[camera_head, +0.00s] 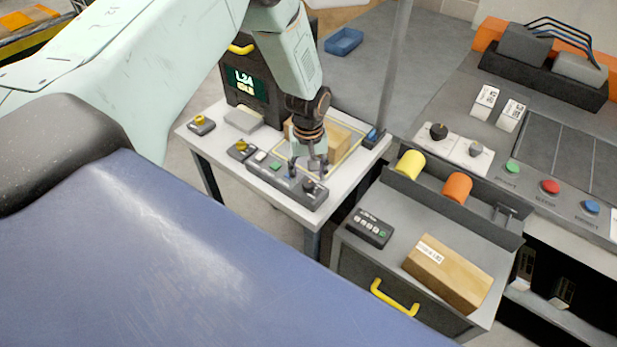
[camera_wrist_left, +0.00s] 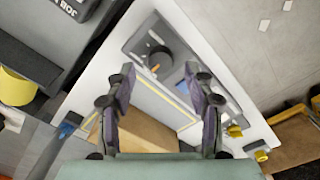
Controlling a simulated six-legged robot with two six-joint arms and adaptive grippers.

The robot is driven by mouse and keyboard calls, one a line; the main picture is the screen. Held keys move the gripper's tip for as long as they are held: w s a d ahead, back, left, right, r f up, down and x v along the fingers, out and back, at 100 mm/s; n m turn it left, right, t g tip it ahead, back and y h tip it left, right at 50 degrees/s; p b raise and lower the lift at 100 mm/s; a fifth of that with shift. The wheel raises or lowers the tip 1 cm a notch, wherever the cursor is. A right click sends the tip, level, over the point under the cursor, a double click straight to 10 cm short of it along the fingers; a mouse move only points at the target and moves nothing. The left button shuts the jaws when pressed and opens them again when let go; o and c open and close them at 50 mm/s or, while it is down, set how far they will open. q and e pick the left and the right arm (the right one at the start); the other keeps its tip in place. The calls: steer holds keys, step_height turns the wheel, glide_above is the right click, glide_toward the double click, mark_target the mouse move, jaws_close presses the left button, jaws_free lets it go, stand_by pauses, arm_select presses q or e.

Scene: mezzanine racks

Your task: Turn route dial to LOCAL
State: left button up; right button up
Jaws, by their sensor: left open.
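A dark control panel (camera_head: 285,185) lies along the near edge of the white table (camera_head: 205,150). A dark round dial (camera_head: 308,185) sits at its right end. In the left wrist view the dial (camera_wrist_left: 160,63) shows a short orange mark near its lower-left rim. I cannot read any label beside it. My left gripper (camera_head: 309,170) points down over the panel, close to the dial. In the wrist view its two fingers (camera_wrist_left: 160,80) are spread apart, with the dial ahead between them and nothing held. I cannot tell contact. My right gripper is not in view.
A cardboard box (camera_head: 335,138) lies behind the gripper. Yellow-topped buttons (camera_head: 241,147) stand left of the dial. A dark cabinet with a screen (camera_head: 246,82) stands behind. A thin pole (camera_head: 396,70) rises at the table's right, beside a bench with other knobs (camera_head: 438,131).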

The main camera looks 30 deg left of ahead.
arm_select(q)
step_height(320, 180, up, 9)
steer(key=shift+r, duration=0.2)
stand_by(0.6)
steer(key=m+t+b, duration=0.4)
steer(key=m+b, duration=0.2)
steer(key=b, duration=0.2)
glide_toward(320, 189)
steer(key=shift+h, duration=0.3)
steer(key=s+d+f, duration=0.1)
steer(key=s+f, duration=0.1)
steer(key=f, duration=0.1)
steer(key=s+d+f, duration=0.1)
steer(key=s+f, duration=0.1)
steer(key=f, duration=0.1)
steer(key=s+d+f, duration=0.1)
steer(key=s+f, duration=0.1)
steer(key=f, duration=0.1)
steer(key=shift+d+f, duration=0.15)
steer(key=shift+d, duration=0.2)
steer(key=s+d+f+m+g+b, duration=0.1)
steer(key=s+f+g+b, duration=0.3)
steer(key=s+f+b, duration=1.1)
steer(key=s+f, duration=0.5)
steer(key=s, duration=0.4)
steer(key=shift+s+d+f+m+b, duration=0.2)
steer(key=shift+d+f+m+b, duration=0.1)
steer(key=shift+d+m+b, duration=0.1)
